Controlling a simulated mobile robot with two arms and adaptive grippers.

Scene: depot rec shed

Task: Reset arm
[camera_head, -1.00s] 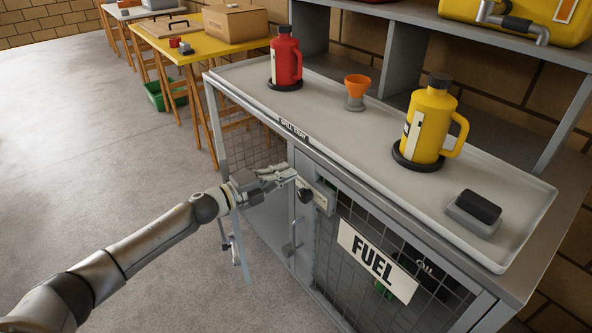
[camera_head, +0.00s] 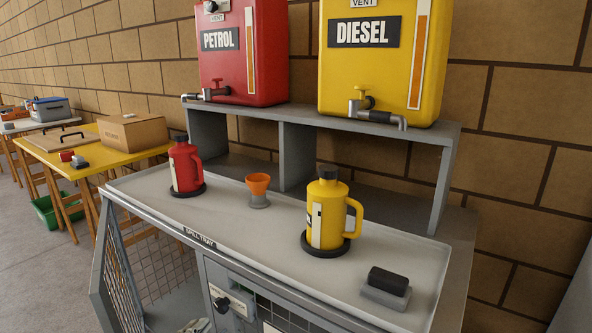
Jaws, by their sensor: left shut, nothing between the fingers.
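My left gripper (camera_head: 195,325) shows only as a sliver at the bottom edge, in front of the cabinet and just below and left of a black knob (camera_head: 222,303). It is shut and empty. Most of it and the rest of my left arm are out of frame. My right gripper is not in view. The grey cabinet carries a spill tray (camera_head: 250,241) on top. Its mesh panel (camera_head: 160,268) on the left shows beside the cabinet opening.
On the tray stand a red jug (camera_head: 184,168), an orange funnel (camera_head: 258,184), a yellow jug (camera_head: 326,215) and a black-topped block (camera_head: 387,285). Petrol (camera_head: 245,60) and diesel (camera_head: 385,75) tanks sit on the shelf behind. A yellow table (camera_head: 85,155) stands left, with open floor nearby.

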